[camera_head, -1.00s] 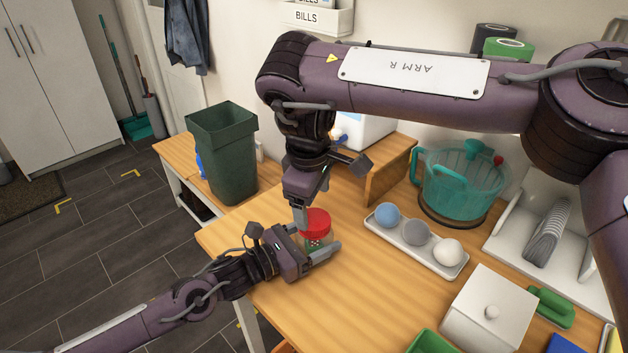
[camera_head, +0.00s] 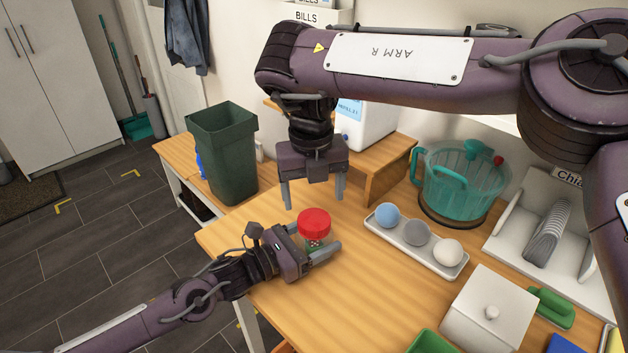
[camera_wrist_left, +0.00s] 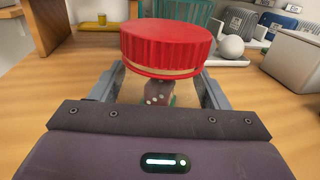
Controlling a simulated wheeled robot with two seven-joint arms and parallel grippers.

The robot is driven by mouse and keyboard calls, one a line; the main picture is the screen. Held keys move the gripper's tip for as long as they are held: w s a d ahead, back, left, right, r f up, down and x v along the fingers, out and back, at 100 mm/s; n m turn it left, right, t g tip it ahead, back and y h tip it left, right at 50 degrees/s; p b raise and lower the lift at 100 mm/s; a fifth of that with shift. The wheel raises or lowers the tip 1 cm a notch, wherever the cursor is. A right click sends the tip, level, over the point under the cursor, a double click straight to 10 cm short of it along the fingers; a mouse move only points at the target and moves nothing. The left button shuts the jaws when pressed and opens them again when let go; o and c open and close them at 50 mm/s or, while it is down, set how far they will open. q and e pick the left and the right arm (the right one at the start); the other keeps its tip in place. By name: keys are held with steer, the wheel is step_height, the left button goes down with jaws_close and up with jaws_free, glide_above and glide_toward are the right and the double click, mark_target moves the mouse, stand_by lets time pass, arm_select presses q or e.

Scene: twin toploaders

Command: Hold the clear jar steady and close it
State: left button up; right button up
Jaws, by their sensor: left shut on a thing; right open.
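The clear jar (camera_head: 317,243) stands on the wooden table near its left end, with small dark and green items inside. Its red lid (camera_head: 314,222) sits on top; in the left wrist view the lid (camera_wrist_left: 166,45) shows a pale band under its rim and looks slightly tilted. I cannot tell how tightly it sits. My left gripper (camera_head: 322,250) is shut around the jar's body from the left, below the lid. My right gripper (camera_head: 314,205) is open and empty, pointing down, above and behind the lid and apart from it.
A white tray (camera_head: 436,261) with blue, grey and white balls lies right of the jar. A teal clear tub (camera_head: 463,185) and a white lidded box (camera_head: 488,310) stand farther right. A green bin (camera_head: 224,150) is at the back left.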

mark_target(314, 219)
steer(key=n, duration=0.4)
steer(key=shift+r+n, duration=0.3)
steer(key=n, duration=0.4)
steer(key=shift+w+r, duration=0.15)
steer(key=shift+r, duration=0.1)
steer(key=n, duration=0.6)
steer(key=shift+r+n+g, duration=0.3)
steer(key=shift+r+n, duration=0.1)
steer(key=shift+f, duration=4.05)
